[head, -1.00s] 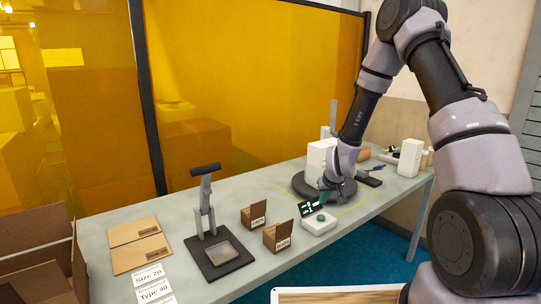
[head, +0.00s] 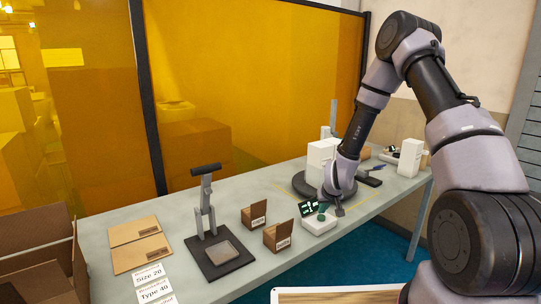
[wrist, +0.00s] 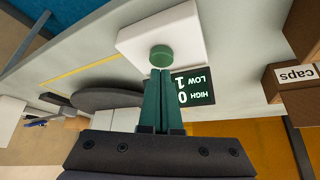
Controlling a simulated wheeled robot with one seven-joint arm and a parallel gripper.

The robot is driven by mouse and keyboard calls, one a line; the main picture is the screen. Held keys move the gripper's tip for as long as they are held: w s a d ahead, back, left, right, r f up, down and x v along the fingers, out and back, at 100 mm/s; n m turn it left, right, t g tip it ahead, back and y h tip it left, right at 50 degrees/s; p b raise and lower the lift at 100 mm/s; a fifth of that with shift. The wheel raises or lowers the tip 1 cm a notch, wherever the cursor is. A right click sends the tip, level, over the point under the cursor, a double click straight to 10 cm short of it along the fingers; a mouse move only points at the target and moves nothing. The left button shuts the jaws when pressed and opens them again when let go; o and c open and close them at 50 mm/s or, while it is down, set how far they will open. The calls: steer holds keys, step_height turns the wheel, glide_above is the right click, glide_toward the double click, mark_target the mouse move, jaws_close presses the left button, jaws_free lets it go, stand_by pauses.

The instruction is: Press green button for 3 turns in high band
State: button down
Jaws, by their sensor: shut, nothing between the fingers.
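The green button (head: 321,217) sits on a white box (head: 318,228) on the table. In the wrist view the button (wrist: 162,56) stands just ahead of my fingertips, on the white box (wrist: 190,30). A small dark display (head: 308,207) stands beside it. In the wrist view the display (wrist: 198,88) is upside down and reads HIGH 0 and LOW 1, partly covered by my fingers. My gripper (head: 323,208) is shut and empty, its green fingers together. In the wrist view the gripper tips (wrist: 160,74) are very close to the button; I cannot tell whether they touch.
A dark round turntable (head: 301,187) carrying a white block (head: 321,158) is behind the button box. Small cardboard boxes (head: 254,216) (head: 277,237) and a press-like stand (head: 207,205) are to the left. A caps box (wrist: 290,85) is at the right in the wrist view.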

steer(key=shift+f, duration=0.3)
steer(key=shift+f, duration=0.3)
steer(key=s+a+r, duration=0.1)
steer(key=s+r, duration=0.4)
steer(key=s, duration=0.1)
steer(key=shift+a, duration=0.2)
stand_by(0.8)
stand_by(4.4)
